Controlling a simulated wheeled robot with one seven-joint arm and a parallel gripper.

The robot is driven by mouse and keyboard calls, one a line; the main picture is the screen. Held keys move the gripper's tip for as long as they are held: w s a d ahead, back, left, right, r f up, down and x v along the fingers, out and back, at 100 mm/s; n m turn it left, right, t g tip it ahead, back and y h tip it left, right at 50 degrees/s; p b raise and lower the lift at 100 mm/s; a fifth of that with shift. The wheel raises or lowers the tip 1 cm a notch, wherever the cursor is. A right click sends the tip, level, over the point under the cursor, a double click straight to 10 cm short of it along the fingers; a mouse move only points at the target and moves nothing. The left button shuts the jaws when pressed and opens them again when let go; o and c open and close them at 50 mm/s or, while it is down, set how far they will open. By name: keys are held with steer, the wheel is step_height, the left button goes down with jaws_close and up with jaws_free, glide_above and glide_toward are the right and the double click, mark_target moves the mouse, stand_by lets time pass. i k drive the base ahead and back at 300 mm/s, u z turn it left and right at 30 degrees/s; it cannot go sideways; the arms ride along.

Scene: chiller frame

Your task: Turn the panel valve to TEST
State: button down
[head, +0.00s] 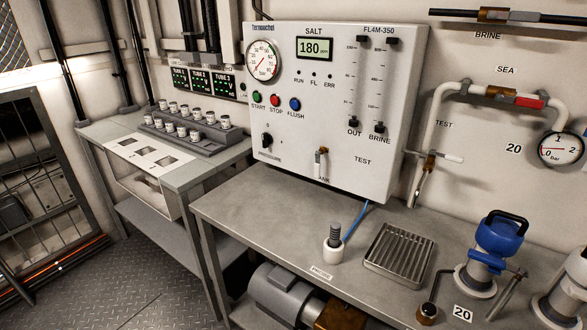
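The white instrument panel (337,120) stands on the wall behind the bench. The panel valve (320,162) sits low on its face, a small white lever with a brass-coloured top. The lever hangs roughly straight down and partly covers the lower label, of which "ANK" (323,179) can be read. The TEST label (362,161) is to the right of the valve, and the lever does not point at it. My gripper does not show in the head view.
The grey bench (265,208) below the panel carries a probe in a white holder (333,250), a ribbed metal tray (399,254) and a blue-topped device (498,240). Another wall valve (440,155) is right of the panel. The bench's left front is clear.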

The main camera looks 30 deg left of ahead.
mark_target(317, 165)
steer(key=u, duration=1.15)
steer(key=k, duration=0.65)
steer(key=u, duration=0.3)
steer(key=i, duration=1.05)
steer(key=u, duration=0.6)
